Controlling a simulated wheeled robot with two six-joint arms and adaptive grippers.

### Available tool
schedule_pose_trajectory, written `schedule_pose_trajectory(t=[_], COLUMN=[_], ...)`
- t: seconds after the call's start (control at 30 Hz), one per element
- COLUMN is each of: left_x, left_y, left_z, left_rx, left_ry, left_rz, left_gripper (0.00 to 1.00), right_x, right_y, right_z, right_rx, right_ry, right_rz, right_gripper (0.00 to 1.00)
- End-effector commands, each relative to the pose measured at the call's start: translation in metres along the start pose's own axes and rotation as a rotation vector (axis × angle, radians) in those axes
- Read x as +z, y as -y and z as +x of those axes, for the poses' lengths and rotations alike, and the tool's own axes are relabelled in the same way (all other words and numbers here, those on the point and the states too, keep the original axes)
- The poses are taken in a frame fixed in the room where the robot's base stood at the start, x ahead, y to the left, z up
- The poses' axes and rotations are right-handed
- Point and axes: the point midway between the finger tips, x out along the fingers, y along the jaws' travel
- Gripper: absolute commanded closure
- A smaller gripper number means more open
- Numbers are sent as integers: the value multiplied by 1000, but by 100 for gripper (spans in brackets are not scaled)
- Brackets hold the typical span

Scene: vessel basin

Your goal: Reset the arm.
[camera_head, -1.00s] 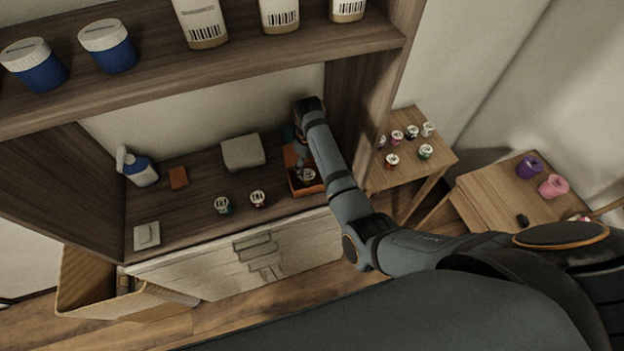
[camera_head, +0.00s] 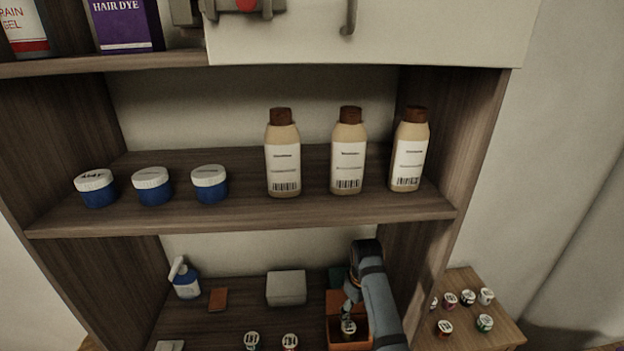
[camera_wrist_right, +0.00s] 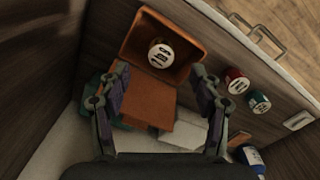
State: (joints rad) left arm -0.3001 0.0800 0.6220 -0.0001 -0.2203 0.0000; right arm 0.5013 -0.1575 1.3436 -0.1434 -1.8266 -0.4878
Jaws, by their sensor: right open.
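My right arm comes down from the right side of the lower shelf in the head view. My right gripper (camera_head: 347,308) is just above an orange open box (camera_head: 334,328). In the right wrist view the gripper (camera_wrist_right: 160,82) is open, with its two fingers spread on either side and nothing between them. A white-lidded jar (camera_wrist_right: 160,54) sits inside the orange box (camera_wrist_right: 186,75); it also shows in the head view (camera_head: 348,327). My left gripper is not in view.
On the lower shelf are a grey box (camera_head: 286,288), a blue pump bottle (camera_head: 185,279), a brown block (camera_head: 218,299) and two small jars (camera_head: 252,341). The shelf above holds blue jars (camera_head: 152,187) and tan bottles (camera_head: 348,158). A side table (camera_head: 470,285) with several small jars stands at right.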

Motion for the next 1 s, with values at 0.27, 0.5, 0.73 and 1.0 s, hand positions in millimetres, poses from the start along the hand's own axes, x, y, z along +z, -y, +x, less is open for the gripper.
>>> schedule_pose_trajectory(t=[0.27, 0.5, 0.73, 1.0], left_x=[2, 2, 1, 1], left_y=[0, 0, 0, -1], left_z=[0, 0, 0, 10], left_rx=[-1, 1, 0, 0], left_ry=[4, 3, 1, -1], left_rz=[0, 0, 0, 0], left_gripper=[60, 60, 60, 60], right_x=[135, 201, 240, 252], right_y=[-2, 16, 36, 42], right_z=[44, 28, 4, 29], right_rx=[100, 148, 164, 161], right_ry=[-103, -179, -236, -253], right_rz=[281, 378, 421, 443], right_gripper=[36, 36, 36, 36])
